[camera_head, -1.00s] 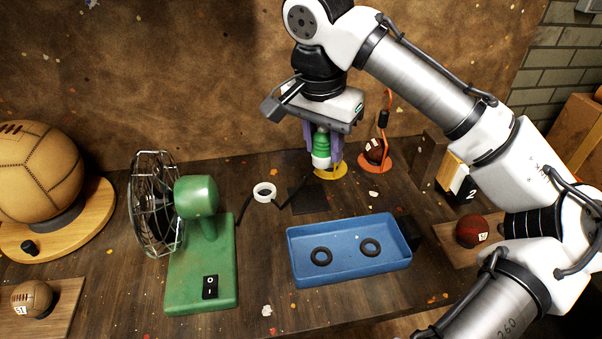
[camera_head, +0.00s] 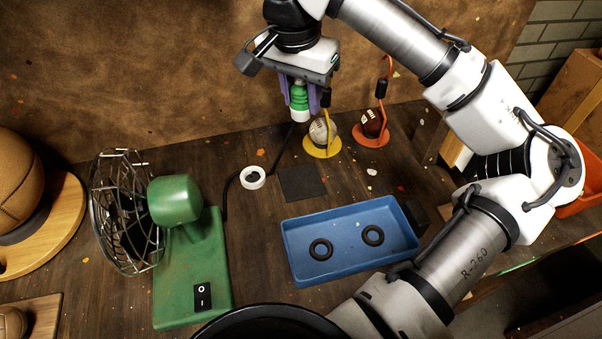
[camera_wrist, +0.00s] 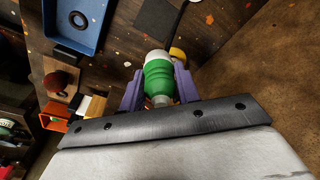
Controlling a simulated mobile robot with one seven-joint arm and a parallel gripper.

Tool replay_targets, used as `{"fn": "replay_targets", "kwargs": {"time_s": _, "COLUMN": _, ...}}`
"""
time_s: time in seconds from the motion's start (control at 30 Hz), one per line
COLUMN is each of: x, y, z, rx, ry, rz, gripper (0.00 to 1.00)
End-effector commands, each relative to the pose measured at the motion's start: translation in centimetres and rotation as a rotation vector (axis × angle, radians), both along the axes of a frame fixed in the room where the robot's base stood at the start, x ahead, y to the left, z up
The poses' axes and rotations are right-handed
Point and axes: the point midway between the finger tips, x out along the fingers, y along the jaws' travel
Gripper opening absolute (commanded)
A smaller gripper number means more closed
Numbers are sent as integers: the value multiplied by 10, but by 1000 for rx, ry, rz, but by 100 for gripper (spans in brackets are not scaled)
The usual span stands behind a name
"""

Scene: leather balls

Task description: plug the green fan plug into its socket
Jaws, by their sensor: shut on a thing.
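The green plug (camera_head: 299,96) has a green ribbed body and a white end pointing down. My gripper (camera_head: 301,101) is shut on it with two purple fingers and holds it above the table, near the back wall. In the wrist view the plug (camera_wrist: 158,80) sits between the fingers, white end away from the palm. The green fan (camera_head: 190,260) with a wire cage stands at the left. A black cord runs from the fan towards the plug. I cannot clearly identify the socket; a dark square pad (camera_head: 302,183) lies on the table below the gripper.
A white ring (camera_head: 245,181) lies left of the pad. A yellow stand (camera_head: 321,152) with a pale ball and an orange stand (camera_head: 371,140) with a dark ball are right of the plug. A blue tray (camera_head: 295,252) with two black rings is in front.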

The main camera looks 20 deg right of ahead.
Motion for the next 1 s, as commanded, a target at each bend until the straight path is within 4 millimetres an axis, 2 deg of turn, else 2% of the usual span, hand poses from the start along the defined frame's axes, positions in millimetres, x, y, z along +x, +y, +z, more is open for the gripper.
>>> {"fn": "replay_targets", "kwargs": {"time_s": 0.3, "x": -1, "y": 0, "z": -82, "rx": 2, "ry": 3, "rz": -1, "gripper": 5}}
{"fn": "replay_targets", "kwargs": {"time_s": 0.5, "x": -1, "y": 0, "z": -124, "rx": 1, "ry": 2, "rz": 1, "gripper": 5}}
{"fn": "replay_targets", "kwargs": {"time_s": 1.0, "x": -1, "y": 1, "z": -179, "rx": 1, "ry": 2, "rz": 1, "gripper": 5}}
